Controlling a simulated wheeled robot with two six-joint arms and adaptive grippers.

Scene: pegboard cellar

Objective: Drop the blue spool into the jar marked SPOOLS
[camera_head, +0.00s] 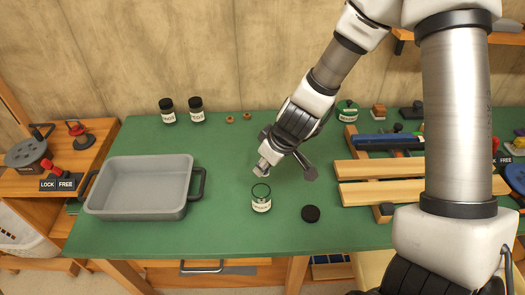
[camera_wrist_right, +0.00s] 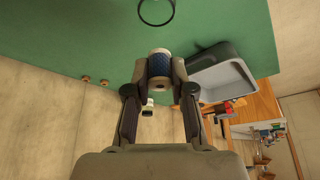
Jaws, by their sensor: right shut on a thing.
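The blue spool (camera_wrist_right: 160,66) has pale ends and sits between the two fingers of my right gripper (camera_wrist_right: 159,72) in the right wrist view. In the head view, my right gripper (camera_head: 263,167) is just above and behind an open glass jar (camera_head: 261,199), apart from it. I cannot make out the spool clearly there. The jar stands upright on the green mat with a white label too small to read surely. Its round rim shows in the right wrist view (camera_wrist_right: 173,14), beyond the spool. My left gripper is in neither view.
A black lid (camera_head: 311,213) lies right of the jar. A grey tray (camera_head: 140,203) is at the left. Two dark-lidded jars (camera_head: 167,110) (camera_head: 196,109) and small rings (camera_head: 231,119) are at the back. Wooden slats (camera_head: 375,167) lie at the right. The mat's front middle is clear.

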